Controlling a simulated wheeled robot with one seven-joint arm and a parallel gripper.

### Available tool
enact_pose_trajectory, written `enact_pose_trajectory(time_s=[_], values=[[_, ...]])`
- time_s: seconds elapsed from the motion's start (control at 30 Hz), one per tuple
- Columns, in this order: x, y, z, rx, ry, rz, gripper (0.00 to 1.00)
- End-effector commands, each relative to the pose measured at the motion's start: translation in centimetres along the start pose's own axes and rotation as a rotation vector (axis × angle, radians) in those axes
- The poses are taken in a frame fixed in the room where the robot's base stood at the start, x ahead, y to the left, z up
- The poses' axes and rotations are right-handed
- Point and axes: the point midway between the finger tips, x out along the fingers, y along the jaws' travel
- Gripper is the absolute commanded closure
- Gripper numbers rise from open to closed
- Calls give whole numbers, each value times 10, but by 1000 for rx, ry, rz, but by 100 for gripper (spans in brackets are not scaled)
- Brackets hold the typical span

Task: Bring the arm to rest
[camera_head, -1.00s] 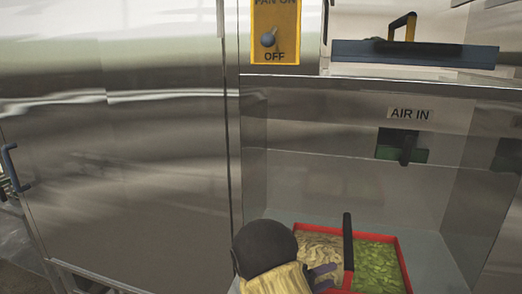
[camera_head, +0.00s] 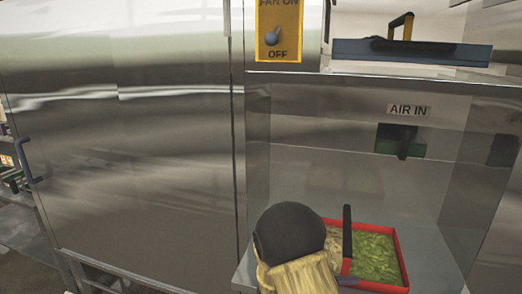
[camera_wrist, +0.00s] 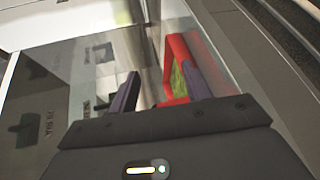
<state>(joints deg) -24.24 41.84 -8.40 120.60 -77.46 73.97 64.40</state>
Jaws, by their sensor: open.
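My arm, with a dark round joint and a yellow link, stands in the lower middle of the head view, in front of the open cabinet bay. It covers the left part of a red tray (camera_head: 402,262), and my fingers are mostly hidden there. In the wrist view my gripper (camera_wrist: 162,76) is open, its two dark purple fingers apart with nothing held between them. The red tray (camera_wrist: 177,48) shows beyond the right finger, apart from it as far as I can tell. The tray holds tan material and green leafy material, with a black handle bar across its middle.
The tray sits on the bay floor below an AIR IN label (camera_head: 408,110) and a dark handle on a green plate. Above are a yellow fan switch (camera_head: 279,30) and a blue lid (camera_head: 410,53). A large steel door (camera_head: 130,150) fills the left; shelving stands beyond it.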

Motion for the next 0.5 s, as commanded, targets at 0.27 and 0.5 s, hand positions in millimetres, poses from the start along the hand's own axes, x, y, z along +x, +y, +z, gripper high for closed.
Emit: enact_pose_trajectory(time_s=[0.27,0.5], values=[[1,-10,61,-49,-147,-328,51],[-33,-25,120,-9,-188,-800,51]])
